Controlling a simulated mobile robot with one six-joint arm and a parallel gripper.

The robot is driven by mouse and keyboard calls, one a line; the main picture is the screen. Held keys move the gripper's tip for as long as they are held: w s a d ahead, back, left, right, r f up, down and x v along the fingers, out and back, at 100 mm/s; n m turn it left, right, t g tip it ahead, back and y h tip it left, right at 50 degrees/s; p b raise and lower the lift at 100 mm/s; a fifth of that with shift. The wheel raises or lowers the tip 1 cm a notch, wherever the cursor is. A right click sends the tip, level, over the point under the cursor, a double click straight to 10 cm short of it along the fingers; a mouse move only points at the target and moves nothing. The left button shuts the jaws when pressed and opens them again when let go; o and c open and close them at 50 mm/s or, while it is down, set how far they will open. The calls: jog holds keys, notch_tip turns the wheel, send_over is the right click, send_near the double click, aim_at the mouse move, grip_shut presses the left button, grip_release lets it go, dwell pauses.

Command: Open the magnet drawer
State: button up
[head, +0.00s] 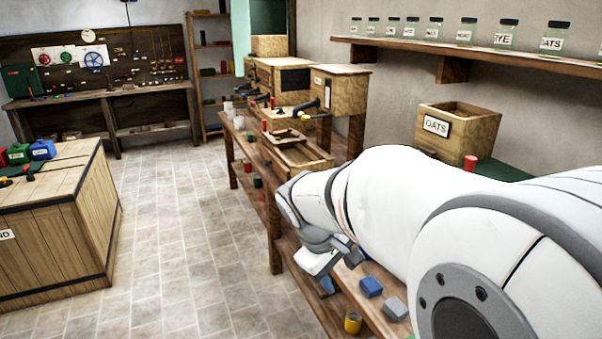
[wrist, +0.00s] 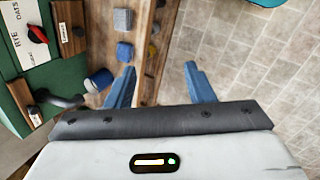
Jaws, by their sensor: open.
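I cannot pick out the magnet drawer for sure in either view. In the wrist view a green unit (wrist: 40,80) at the left carries a small wooden front with a white label (wrist: 69,28) and a dark curved handle (wrist: 68,101); whether either belongs to the drawer is unclear. In the head view my gripper (head: 326,278) hangs at the bench's front edge, partly hidden by my arm, which also covers much of the bench.
A blue block (head: 371,286), a grey block (head: 395,308) and a yellow tin (head: 353,322) sit low by the bench. A wooden OATS bin (head: 458,127) stands behind my arm. Tiled floor (head: 180,250) is open between the bench and a wooden chest (head: 50,235).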

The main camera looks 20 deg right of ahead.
jog(key=w+d+f+n+h+p, duration=0.1)
jog(key=w+d+n+h+p, duration=0.1)
jog(key=w+d+n+h, duration=0.85)
jog(key=w+d+f+n+h+p, duration=0.2)
jog(key=w+d+n+h, duration=0.15)
jog(key=w+d, duration=1.3)
jog(key=shift+n+t, duration=0.3)
jog(key=shift+n, duration=0.1)
jog(key=w+d, duration=0.1)
jog(key=d+p, duration=0.1)
jog(key=d, duration=0.1)
jog(key=w+d+p, duration=0.1)
jog(key=d, duration=0.1)
jog(key=shift+w+d+r, duration=0.1)
jog(key=shift+w+d, duration=0.1)
jog(key=shift+w, duration=0.15)
grip_shut()
